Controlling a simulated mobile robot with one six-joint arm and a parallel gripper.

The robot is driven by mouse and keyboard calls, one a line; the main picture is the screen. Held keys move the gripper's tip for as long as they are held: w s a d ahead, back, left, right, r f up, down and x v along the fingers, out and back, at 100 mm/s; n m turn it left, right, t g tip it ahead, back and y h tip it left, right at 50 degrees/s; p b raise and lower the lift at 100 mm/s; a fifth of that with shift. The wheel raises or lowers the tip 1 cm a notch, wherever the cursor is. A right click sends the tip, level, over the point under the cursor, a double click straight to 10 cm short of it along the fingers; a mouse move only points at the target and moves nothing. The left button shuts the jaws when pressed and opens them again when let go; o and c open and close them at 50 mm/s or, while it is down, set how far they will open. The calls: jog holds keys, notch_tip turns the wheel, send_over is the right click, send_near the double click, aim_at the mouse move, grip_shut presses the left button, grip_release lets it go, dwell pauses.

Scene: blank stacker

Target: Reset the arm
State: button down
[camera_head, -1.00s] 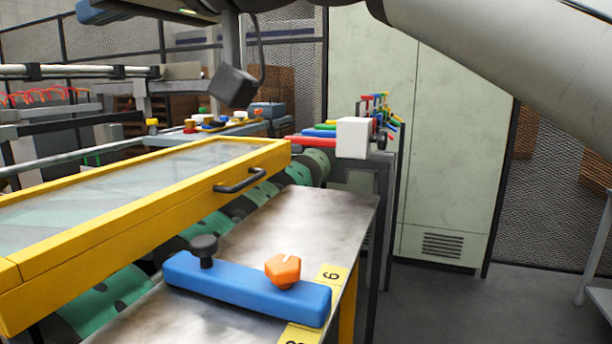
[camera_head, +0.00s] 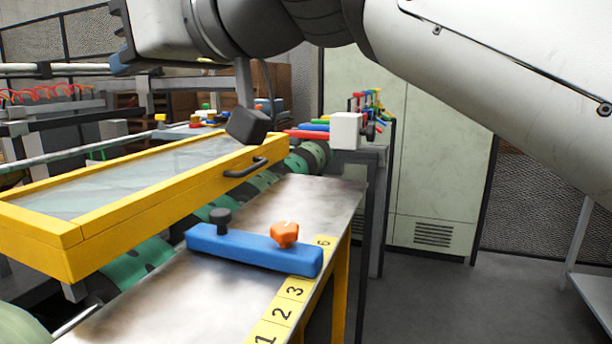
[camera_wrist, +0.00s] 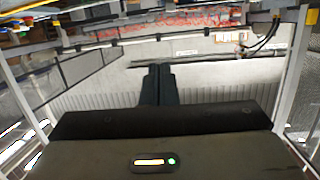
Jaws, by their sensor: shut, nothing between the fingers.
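My arm (camera_head: 470,70) crosses the top of the head view from the right, with its wrist end (camera_head: 165,28) at the upper left. In the wrist view, my gripper (camera_wrist: 157,68) has its two dark fingers together, pointing away with nothing between them. The gripper is well clear of the table. Its fingertips are not clearly visible in the head view.
A yellow-framed glass cover (camera_head: 130,190) with a black handle lies left of the metal table (camera_head: 270,205). A blue bar (camera_head: 250,250) with black and orange knobs sits on the table by a yellow number strip (camera_head: 280,305).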

jog(key=w+d+f+m+h+p, duration=0.45)
jog(key=d+f, duration=0.35)
jog(key=f, duration=0.2)
jog(key=w+d+f+m+h+p, duration=0.3)
jog(key=w+d+f+h+p, duration=0.15)
jog(key=d+f, duration=0.4)
jog(key=s+d+f+m+g+h+p, duration=0.2)
jog(key=s+d+f, duration=0.3)
jog(key=d+f, duration=0.2)
jog(key=s+d+f+m+g+h+p, duration=0.2)
jog(key=s+d+f, duration=0.3)
jog(key=d+f, duration=0.3)
jog(key=shift+s+f+m+h+p, duration=0.15)
jog(key=shift+f+m+h+p, duration=0.1)
jog(key=shift+m+h+p, duration=0.25)
